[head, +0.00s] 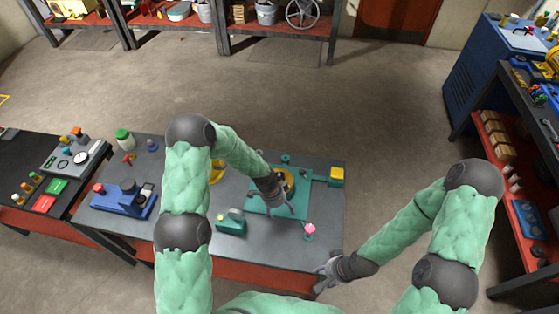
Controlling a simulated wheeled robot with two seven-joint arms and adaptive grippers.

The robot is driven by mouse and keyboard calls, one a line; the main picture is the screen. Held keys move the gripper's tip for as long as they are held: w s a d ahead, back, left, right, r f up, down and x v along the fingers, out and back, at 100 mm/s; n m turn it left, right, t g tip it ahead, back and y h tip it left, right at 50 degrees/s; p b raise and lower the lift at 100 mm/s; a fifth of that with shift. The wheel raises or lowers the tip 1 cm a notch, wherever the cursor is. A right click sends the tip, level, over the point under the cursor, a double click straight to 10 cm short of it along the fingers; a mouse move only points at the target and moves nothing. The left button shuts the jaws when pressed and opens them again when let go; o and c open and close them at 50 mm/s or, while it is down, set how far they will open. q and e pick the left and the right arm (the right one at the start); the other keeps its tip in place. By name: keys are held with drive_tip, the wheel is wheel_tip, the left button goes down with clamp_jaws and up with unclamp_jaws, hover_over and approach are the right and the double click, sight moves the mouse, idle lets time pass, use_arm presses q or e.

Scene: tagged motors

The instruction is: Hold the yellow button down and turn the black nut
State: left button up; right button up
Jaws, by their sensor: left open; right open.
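A yellow square block (337,173), which looks like the yellow button, sits on the teal fixture (322,174) at the table's far right corner. I cannot make out the black nut for certain; a dark round part (128,186) stands on a blue device at the table's left. My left gripper (282,206) is open and empty over the teal plate, in front of a round yellow part (287,178) that its arm partly hides. My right gripper (322,276) is open and empty by the table's front right corner, apart from the yellow block.
The grey table (325,225) also holds a small teal box (231,222), a pink knob (310,229) and a green-lidded jar (123,138). A black-topped bench (25,155) stands left, a shelf unit (497,185) right. The floor behind the table is clear.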

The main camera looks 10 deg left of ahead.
sight(279, 176)
use_arm(q)
drive_tip(key=w+a+r+m+y, duration=0.1)
drive_tip(key=w+r+m, duration=0.2)
drive_tip(key=w, duration=0.1)
drive_tip(key=w+a+r+m+y, duration=0.1)
drive_tip(key=w+r+m, duration=0.3)
drive_tip(key=w, duration=0.1)
drive_tip(key=w+r+m+y+p, duration=0.1)
drive_tip(key=w+r+m, duration=0.2)
drive_tip(key=w+r, duration=0.1)
drive_tip(key=shift+w+a+m, duration=0.3)
drive_tip(key=shift+w+a, duration=0.1)
drive_tip(key=shift+w, duration=0.2)
wheel_tip(279, 176, down, 9)
drive_tip(key=b, duration=0.4)
use_arm(e)
wheel_tip(279, 176, down, 3)
drive_tip(key=shift+w+r, duration=0.1)
drive_tip(key=shift+r, duration=0.05)
drive_tip(key=shift+c, duration=0.2)
